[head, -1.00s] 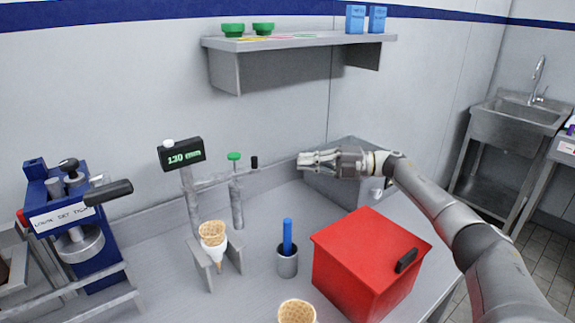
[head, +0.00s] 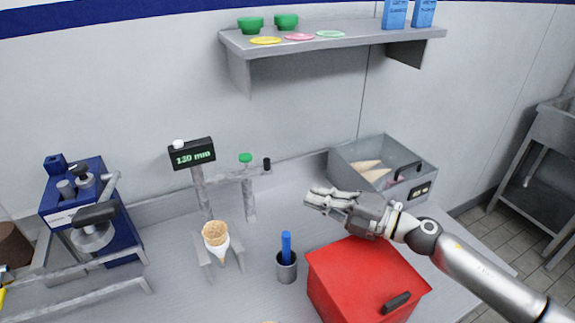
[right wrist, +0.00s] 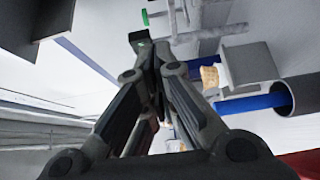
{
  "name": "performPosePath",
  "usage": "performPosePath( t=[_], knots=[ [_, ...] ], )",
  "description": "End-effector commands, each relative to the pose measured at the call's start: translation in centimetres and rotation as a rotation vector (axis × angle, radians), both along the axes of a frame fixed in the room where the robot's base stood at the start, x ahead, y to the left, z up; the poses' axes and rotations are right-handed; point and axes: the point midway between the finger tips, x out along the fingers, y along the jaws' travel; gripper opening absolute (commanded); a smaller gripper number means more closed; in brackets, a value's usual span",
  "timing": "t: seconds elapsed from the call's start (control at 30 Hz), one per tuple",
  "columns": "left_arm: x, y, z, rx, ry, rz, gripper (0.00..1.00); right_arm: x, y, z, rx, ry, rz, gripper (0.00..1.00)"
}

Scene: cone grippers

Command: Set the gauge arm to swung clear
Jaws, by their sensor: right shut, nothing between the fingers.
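The gauge stands on the worktop with a black display (head: 192,155) reading about 130 mm. Its grey gauge arm (head: 228,179) reaches rightward from the post, ending in a black tip (head: 266,164); a green-topped rod (head: 246,158) hangs through it. In the right wrist view, the shut fingers (right wrist: 152,58) point toward a black piece and the grey bar (right wrist: 210,34). My left gripper is out of view.
A red box (head: 355,275) stands below my right gripper, and a grey cup (head: 287,268) with a blue stick is left of it. A clear-topped case (head: 345,158) with cones stands behind. A shelf (head: 330,42) hangs above; a blue machine (head: 120,215) is at left.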

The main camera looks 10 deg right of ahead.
Motion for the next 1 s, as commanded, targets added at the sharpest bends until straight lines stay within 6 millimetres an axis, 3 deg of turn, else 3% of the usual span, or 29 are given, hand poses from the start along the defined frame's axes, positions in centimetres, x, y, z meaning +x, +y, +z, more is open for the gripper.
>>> performPosePath(
  t=[0.27, 0.63, 1.0],
  knots=[
    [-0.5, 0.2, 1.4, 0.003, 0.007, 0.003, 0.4, 1.8, 2.0, 0.6, 0.005, -0.003, -0.001, 0.0],
    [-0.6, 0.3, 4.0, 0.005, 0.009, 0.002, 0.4, 7.1, 7.5, 0.5, 0.005, -0.002, 0.0, 0.0],
    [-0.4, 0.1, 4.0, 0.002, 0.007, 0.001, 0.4, 10.6, 7.3, 0.1, 0.001, 0.0, -0.001, 0.0]
  ],
)
